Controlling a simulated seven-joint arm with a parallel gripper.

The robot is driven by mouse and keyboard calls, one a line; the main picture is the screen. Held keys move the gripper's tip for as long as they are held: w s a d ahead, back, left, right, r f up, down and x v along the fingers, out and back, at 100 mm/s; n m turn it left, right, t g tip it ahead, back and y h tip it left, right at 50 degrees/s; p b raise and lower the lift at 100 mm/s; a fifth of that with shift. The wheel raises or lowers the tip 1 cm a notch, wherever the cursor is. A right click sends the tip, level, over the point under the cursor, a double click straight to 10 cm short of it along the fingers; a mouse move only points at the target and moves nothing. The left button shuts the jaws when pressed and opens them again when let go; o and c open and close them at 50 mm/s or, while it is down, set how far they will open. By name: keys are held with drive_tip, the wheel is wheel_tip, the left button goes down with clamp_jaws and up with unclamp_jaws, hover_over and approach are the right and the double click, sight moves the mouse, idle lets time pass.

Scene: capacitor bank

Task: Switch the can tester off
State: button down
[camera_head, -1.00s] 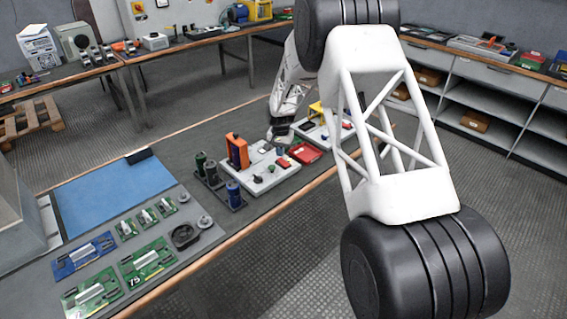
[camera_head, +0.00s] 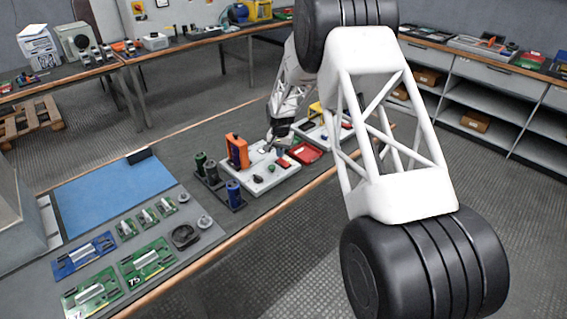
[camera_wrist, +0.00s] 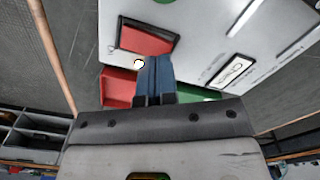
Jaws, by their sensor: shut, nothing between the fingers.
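In the head view, a white panel (camera_head: 268,183) on the bench carries an orange block (camera_head: 237,151), a dark knob and small red and green parts; I take it to be the can tester. My gripper (camera_head: 271,143) is over its far side, small and partly lost against the arm. In the wrist view, my gripper's blue fingers (camera_wrist: 153,80) are shut and empty. A bright lamp (camera_wrist: 139,64) shows beside the fingertips. Contact cannot be told.
A dark red square (camera_wrist: 147,40) and a framed label (camera_wrist: 230,72) lie beyond the fingers. A red tray (camera_head: 305,153) is right of the panel. Dark and blue cylinders (camera_head: 234,195) stand at its left. Green boards (camera_head: 146,261) and a blue mat (camera_head: 115,193) lie nearer.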

drive_tip(key=shift+f, duration=1.15)
idle(1.0)
drive_tip(key=shift+r, duration=3.55)
